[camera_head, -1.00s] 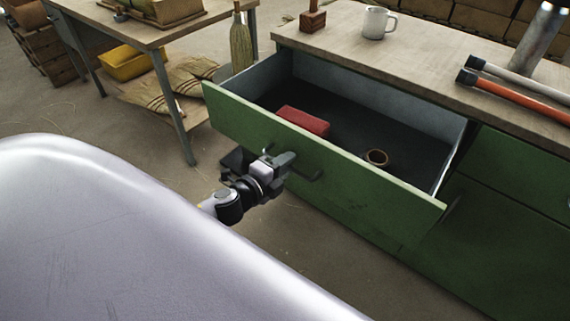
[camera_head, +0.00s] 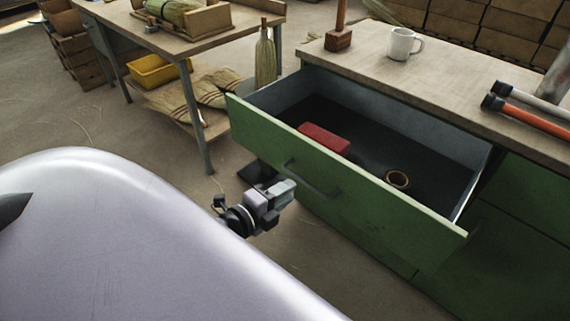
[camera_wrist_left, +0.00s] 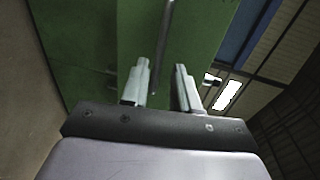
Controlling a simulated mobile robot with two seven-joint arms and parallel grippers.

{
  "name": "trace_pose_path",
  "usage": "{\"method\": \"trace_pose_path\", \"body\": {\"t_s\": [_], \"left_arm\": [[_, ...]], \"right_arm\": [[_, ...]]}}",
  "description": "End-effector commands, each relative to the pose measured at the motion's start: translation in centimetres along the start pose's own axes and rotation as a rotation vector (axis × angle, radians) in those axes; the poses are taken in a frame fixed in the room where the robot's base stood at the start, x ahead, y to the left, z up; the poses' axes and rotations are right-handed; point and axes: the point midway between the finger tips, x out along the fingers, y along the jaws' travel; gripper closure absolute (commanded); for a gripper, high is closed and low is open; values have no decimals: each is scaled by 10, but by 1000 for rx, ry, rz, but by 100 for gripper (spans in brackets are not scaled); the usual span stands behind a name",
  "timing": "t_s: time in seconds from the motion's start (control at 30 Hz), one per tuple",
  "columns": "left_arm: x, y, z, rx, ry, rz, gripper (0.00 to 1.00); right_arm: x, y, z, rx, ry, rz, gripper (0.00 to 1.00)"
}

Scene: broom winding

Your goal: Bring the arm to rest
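The green drawer (camera_head: 345,185) stands open in the head view, its dark handle (camera_head: 312,181) on the front. My left gripper (camera_head: 290,189) is in front of the drawer, beside the left end of the handle and apart from it as far as I can see. In the left wrist view, its two fingers (camera_wrist_left: 161,75) stand apart with nothing held between them. The handle (camera_wrist_left: 164,40) shows as a dark bar beyond the fingertips, against the green front. My right gripper is not in view.
In the drawer lie a red block (camera_head: 324,138) and a brown ring (camera_head: 397,179). A white mug (camera_head: 402,44) and orange-and-grey tools (camera_head: 525,115) are on the workbench (camera_head: 440,75). A table (camera_head: 205,45) with brooms stands at the back left. Open floor (camera_head: 150,175) lies left of the drawer.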

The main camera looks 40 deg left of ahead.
Motion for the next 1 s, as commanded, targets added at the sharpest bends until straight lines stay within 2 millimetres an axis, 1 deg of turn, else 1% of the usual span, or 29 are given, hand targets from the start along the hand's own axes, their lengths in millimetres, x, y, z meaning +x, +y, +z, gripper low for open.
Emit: {"method": "trace_pose_path", "body": {"t_s": [0.33,0.43,0.47,0.57,0.7,0.8,0.9,1.0], "left_arm": [[0,1,-1,-8,0,2,70],[-5,7,-6,-92,-6,26,70],[-8,11,-8,-143,-10,40,70],[-23,31,-23,-384,-37,110,70],[-51,63,-52,-808,-100,234,70],[-70,81,-75,-1081,-153,312,70],[-86,92,-93,-1292,-198,373,70],[-96,99,-106,-1425,-230,411,70]], "right_arm": [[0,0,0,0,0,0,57],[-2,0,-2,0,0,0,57],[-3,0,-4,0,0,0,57],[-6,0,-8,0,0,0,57],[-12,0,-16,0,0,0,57],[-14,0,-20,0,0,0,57],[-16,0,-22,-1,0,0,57],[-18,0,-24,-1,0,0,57]]}}
